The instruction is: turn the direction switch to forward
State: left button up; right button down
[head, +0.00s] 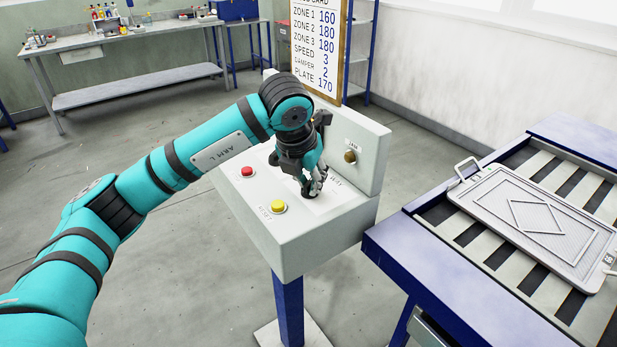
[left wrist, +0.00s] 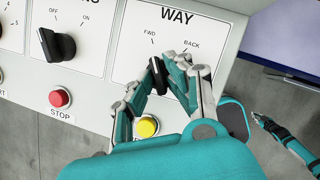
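The direction switch is a black knob (left wrist: 157,73) under the word WAY, with FWD marked at its upper left and BACK at its upper right. The visible top of the knob leans toward the FWD side; the fingers hide part of it. My left gripper (left wrist: 163,72) has its fingers closed around the knob, one on each side. In the head view the left gripper (head: 312,184) reaches down onto the sloping control panel (head: 250,205), and the knob is mostly hidden under it. My right gripper (left wrist: 262,122) shows small at the right of the left wrist view.
A red stop button (head: 247,171) and a yellow button (head: 278,207) sit near the switch. A black ON/OFF knob (left wrist: 55,44) is left of it. A blue-framed slatted table (head: 385,243) with a metal tray (head: 483,222) stands close at right. Open floor lies left.

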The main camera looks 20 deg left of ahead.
pick_arm(q)
jog(key=shift+o, duration=1.2)
jog(key=shift+f, duration=0.2)
jog(key=shift+w+a+r, duration=0.1)
jog(key=shift+r, duration=0.05)
jog(key=shift+r, duration=0.3)
jog(key=v, duration=1.1)
jog(key=shift+s+r, duration=0.15)
jog(key=shift+s, duration=0.1)
